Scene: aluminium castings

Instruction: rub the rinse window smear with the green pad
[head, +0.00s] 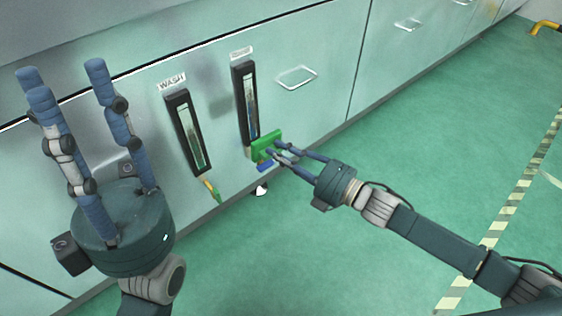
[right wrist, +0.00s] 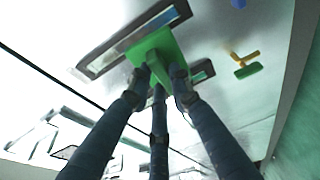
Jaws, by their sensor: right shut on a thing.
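The rinse window (head: 251,100) is a tall black-framed slot in the pale panel, under a label too blurred to read. My right gripper (head: 271,156) is shut on the green pad (head: 266,142), which lies over the lower end of this window. In the right wrist view the green pad (right wrist: 155,48) overlaps the rinse window (right wrist: 110,57); whether it touches the glass I cannot tell. I cannot make out the smear; the pad may cover part of the glass. My left gripper (head: 66,80) is open and empty, fingers up, in front of the panel at left.
The WASH window (head: 187,130) is left of the rinse window. A yellow-and-green tool (head: 212,190) hangs below it. A blue item (head: 265,166) shows just under the pad. A recessed handle (head: 297,77) is to the right. The green floor (head: 330,250) is clear.

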